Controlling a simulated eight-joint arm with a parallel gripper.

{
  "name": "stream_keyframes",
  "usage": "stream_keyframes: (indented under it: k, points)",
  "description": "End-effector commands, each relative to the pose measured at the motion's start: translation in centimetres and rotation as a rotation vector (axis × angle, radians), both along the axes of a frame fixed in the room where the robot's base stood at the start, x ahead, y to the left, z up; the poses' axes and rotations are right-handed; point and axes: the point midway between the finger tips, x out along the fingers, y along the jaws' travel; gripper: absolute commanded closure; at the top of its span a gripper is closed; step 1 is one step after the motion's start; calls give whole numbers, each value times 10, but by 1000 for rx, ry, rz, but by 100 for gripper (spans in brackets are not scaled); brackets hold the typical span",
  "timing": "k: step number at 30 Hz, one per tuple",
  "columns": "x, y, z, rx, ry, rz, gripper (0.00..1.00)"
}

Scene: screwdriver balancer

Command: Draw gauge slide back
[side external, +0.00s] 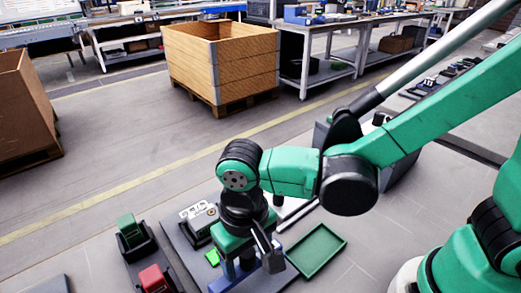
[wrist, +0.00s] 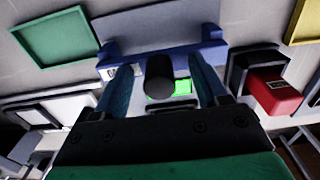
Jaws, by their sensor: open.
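In the wrist view my gripper (wrist: 160,66) is open, with one finger on each side of a dark rounded knob (wrist: 160,80). I take the knob for part of the gauge slide, but cannot be sure. Gaps show between the knob and both fingers; depth and contact cannot be told. A blue-violet fixture (wrist: 165,38) lies behind the fingertips. A bright green patch (wrist: 167,87) shows beside the knob. In the side view my gripper (side external: 252,252) points down over the blue fixture (side external: 273,262) and hides most of it. The green patch (side external: 212,257) shows left of it.
A green tray (side external: 335,236) lies right of the fixture. A white-topped device (side external: 198,216), a green block (side external: 128,226) and a red block (side external: 153,279), both in black holders, stand to the left. A yellow tray (wrist: 306,22) shows in the wrist view. Wooden crates stand behind.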

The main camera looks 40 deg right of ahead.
Motion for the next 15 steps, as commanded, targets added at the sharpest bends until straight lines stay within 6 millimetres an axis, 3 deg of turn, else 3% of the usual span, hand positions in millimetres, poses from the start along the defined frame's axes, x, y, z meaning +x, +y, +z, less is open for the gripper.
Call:
stream_keyframes:
  k: [5,15]
  points:
    - [-3,2,1,11,3,9,32]
    - [-2,0,39,5,3,3,32]
